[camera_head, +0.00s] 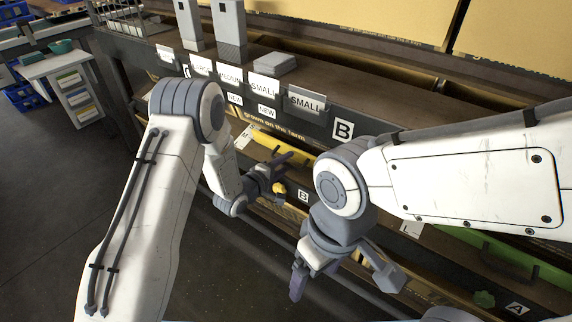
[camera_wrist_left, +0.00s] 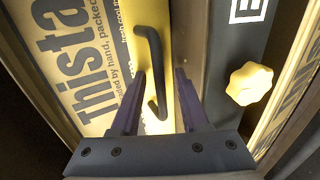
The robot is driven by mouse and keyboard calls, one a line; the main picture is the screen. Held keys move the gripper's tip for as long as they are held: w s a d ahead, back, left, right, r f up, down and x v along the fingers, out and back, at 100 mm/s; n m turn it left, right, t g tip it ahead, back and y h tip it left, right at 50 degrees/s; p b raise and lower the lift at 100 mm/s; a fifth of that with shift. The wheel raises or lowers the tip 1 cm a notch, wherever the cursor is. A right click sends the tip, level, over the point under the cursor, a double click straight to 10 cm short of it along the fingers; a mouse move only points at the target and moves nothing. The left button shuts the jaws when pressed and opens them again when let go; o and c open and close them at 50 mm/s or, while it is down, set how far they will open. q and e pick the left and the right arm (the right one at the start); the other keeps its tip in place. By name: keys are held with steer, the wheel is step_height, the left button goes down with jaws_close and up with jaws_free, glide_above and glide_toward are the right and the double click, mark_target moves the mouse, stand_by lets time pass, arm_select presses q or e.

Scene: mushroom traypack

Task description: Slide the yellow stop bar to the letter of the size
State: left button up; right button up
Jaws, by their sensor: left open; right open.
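The yellow stop bar (camera_head: 292,150) lies along the lower shelf in the head view, partly hidden by my arms. In the left wrist view, the yellow stop bar (camera_wrist_left: 138,40) carries a dark handle (camera_wrist_left: 152,70). My left gripper (camera_head: 284,158) is at the bar. Its open fingers (camera_wrist_left: 158,95) stand on either side of the handle, not closed on it; contact is unclear. A yellow knob (camera_wrist_left: 250,83) sits right of the fingers. A letter card M (camera_head: 243,135) and a letter card L (camera_head: 412,228) show along the rail. My right gripper (camera_head: 342,277) is open and empty, lower right.
A green bar (camera_head: 500,254) with a green knob (camera_head: 485,298) lies at the right, near a plate A (camera_head: 517,308). A B plate (camera_head: 303,196) is on the rail. SMALL signs (camera_head: 307,101) hang above. The floor at lower left is clear.

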arm_select(q)
jaws_close()
stand_by(1.4)
